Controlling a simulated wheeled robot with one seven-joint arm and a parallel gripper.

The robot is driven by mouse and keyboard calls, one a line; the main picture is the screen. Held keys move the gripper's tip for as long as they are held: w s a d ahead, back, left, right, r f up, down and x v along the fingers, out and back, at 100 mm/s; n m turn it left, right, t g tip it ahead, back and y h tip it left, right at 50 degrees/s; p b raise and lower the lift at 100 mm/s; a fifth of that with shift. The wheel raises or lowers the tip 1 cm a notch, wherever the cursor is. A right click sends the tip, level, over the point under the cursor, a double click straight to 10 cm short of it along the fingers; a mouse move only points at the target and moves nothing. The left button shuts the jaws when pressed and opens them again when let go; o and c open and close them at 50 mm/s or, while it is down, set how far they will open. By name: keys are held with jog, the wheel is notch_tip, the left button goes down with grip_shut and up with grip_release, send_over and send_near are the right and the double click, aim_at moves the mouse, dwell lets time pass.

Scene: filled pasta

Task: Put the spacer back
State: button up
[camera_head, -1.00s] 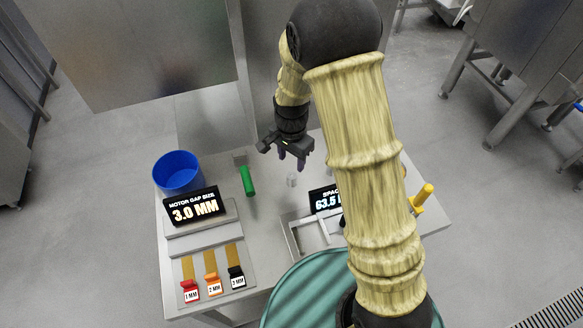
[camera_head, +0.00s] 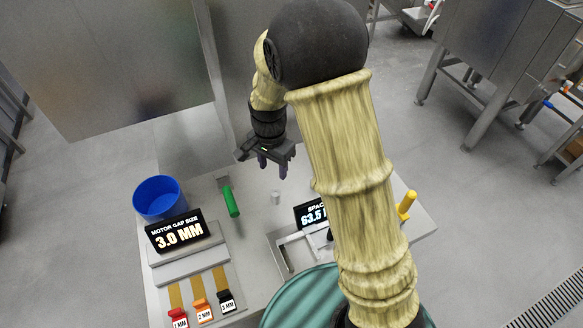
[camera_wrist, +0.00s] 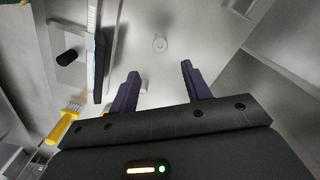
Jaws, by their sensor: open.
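A small light grey cylinder (camera_head: 275,198), which looks like the spacer, stands upright on the table (camera_head: 255,235). A spacer display (camera_head: 312,214) reading 63.5 is partly hidden by my arm.
A metal frame fixture (camera_head: 290,250) is at the table's front. A green-handled tool (camera_head: 231,202), blue bin (camera_head: 158,197), motor gap display (camera_head: 175,232) reading 3.0 MM and labelled gauges (camera_head: 203,310) are on the left. A yellow-handled brush (camera_head: 407,204) is on the right.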

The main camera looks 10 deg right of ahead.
jog(key=s+d+r+n+t, duration=0.1)
jog(key=s+d+r+n, duration=0.2)
jog(key=s+d, duration=0.3)
jog(key=s+d+r+n+t, duration=0.1)
jog(key=s+d+r+n, duration=0.3)
jog(key=s+d+n, duration=0.1)
jog(key=s+d, duration=0.1)
jog(key=d, duration=0.1)
jog(key=shift+s+d+t, duration=0.2)
jog(key=shift+d+t, duration=0.1)
